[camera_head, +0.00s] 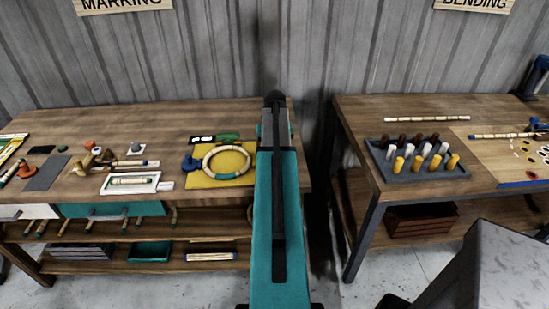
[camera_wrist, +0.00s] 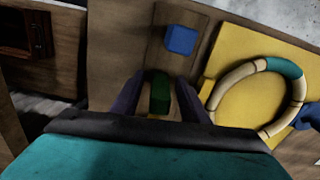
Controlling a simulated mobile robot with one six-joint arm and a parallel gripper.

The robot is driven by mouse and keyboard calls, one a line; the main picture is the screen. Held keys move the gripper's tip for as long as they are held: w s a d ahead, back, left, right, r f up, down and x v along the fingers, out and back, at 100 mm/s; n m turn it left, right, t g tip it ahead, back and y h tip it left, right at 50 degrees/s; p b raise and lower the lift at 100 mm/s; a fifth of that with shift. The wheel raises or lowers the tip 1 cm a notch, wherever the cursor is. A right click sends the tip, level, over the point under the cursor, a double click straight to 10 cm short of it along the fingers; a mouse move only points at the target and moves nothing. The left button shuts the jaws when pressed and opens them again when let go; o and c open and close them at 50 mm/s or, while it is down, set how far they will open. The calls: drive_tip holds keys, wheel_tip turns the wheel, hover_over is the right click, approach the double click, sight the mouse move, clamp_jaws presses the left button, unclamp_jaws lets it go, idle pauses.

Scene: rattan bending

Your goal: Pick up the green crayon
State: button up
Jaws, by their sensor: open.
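The green crayon (camera_wrist: 160,92) is a short, dark green piece in the wrist view, lying on the wooden workbench. My gripper (camera_wrist: 159,80) is open, with one dark finger on each side of the crayon. The crayon lies between the fingers, and its near end is partly cut off by the dark body of my gripper. I cannot tell whether either finger touches it.
A blue block (camera_wrist: 181,40) lies beyond the fingertips. A rattan ring (camera_wrist: 236,73) rests on a yellow board (camera_wrist: 228,98) close on the right. In the head view, the left table (camera_head: 60,123) holds several tools; a grey peg tray (camera_head: 390,176) stands on the right table.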

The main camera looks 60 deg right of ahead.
idle(0.3)
clamp_jaws()
drive_tip(key=shift+r, duration=0.1)
drive_tip(key=shift+r+b, duration=1.35)
drive_tip(key=shift+r, duration=3.55)
